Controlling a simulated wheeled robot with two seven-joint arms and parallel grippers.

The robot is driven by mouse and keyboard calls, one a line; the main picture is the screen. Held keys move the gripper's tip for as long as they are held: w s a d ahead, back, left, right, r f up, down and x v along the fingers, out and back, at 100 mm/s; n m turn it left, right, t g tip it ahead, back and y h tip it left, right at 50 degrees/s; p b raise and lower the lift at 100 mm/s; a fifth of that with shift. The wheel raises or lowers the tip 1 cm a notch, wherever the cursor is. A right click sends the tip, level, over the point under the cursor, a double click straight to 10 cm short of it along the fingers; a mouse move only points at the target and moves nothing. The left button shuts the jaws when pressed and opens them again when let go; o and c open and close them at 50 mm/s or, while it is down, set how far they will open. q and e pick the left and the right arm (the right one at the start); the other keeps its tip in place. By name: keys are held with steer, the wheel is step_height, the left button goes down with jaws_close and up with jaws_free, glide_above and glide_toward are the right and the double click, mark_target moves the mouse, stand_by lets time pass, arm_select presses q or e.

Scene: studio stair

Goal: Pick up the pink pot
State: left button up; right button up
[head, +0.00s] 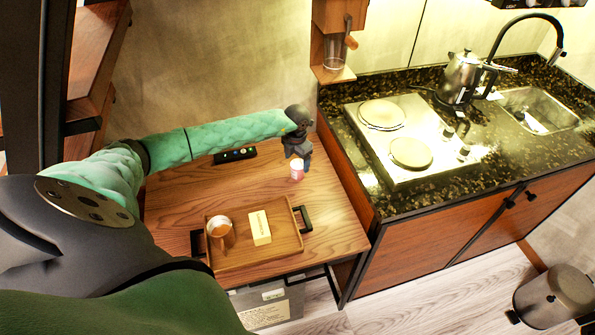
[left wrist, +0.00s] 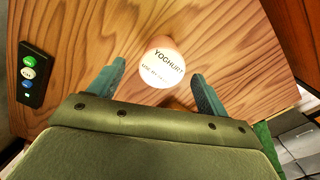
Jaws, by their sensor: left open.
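The pink pot (head: 297,169) stands upright on the wooden table, towards its back right. In the left wrist view the pot (left wrist: 161,66) shows a white lid printed "YOGHURT", with a little pink side above it. My left gripper (head: 299,158) is directly above and behind the pot in the head view. In the left wrist view its two fingers are spread, one on each side of the pot, with gaps to both. The gripper is open and empty. I cannot tell how far the fingertips are above the table. My right gripper is not in view.
A wooden tray (head: 283,246) with black handles holds a copper-coloured cup (head: 221,231) and a pale block (head: 260,227). A black button panel (head: 235,155) lies at the table's back; it also shows in the left wrist view (left wrist: 32,74). The counter (head: 450,165) stands right.

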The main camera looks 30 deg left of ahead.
mark_target(298, 164)
arm_select(q)
step_height(298, 164, down, 5)
steer(key=shift+w+d+r+b, duration=0.1)
steer(key=shift+r+b, duration=0.05)
steer(key=shift+b, duration=0.4)
steer(key=shift+c, duration=0.3)
steer(key=c, duration=1.1)
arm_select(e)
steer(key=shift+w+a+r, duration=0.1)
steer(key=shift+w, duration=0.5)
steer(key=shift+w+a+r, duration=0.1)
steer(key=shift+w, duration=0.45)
arm_select(q)
steer(key=shift+r, duration=0.1)
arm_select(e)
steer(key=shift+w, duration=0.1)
